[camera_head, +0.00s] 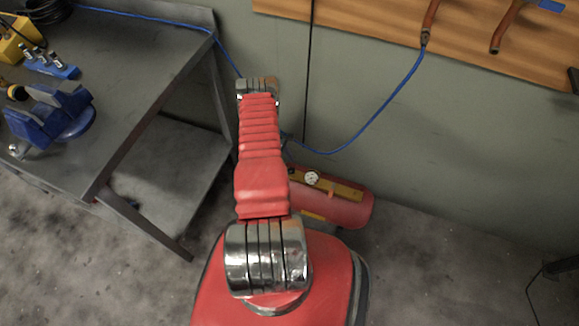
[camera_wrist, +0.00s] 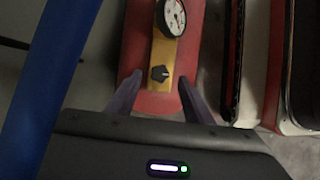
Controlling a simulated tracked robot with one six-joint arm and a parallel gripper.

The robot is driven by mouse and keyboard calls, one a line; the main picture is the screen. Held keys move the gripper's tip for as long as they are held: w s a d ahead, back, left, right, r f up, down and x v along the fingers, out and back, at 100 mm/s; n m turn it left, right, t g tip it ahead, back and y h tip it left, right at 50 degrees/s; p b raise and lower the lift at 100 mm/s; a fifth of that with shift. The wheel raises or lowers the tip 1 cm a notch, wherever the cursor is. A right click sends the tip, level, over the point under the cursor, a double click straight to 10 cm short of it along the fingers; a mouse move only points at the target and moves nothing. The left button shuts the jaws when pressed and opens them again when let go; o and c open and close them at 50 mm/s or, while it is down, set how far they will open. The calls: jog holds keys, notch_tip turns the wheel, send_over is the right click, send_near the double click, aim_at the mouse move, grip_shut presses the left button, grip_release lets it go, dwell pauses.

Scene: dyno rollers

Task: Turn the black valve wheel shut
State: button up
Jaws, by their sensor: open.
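My gripper (camera_wrist: 160,80) is open in the wrist view. Its two fingers point toward the plate, one on each side of the wheel, and whether they touch it cannot be told. In the head view the red tank (camera_head: 345,210) stands on the floor by the wall, partly behind my red arm. The wheel and my gripper are hidden there by my arm.
A round white gauge (camera_wrist: 172,18) sits on the plate above the wheel, also visible in the head view (camera_head: 312,178). A blue hose (camera_wrist: 48,85) crosses close on the left. A metal workbench (camera_head: 130,75) with a blue vise (camera_head: 50,115) stands left. Floor at right is mostly clear.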

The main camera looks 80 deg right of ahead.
aim_at(292, 171)
jog(key=shift+x, duration=1.25)
jog(key=shift+c, duration=0.5)
jog(key=c, duration=0.9)
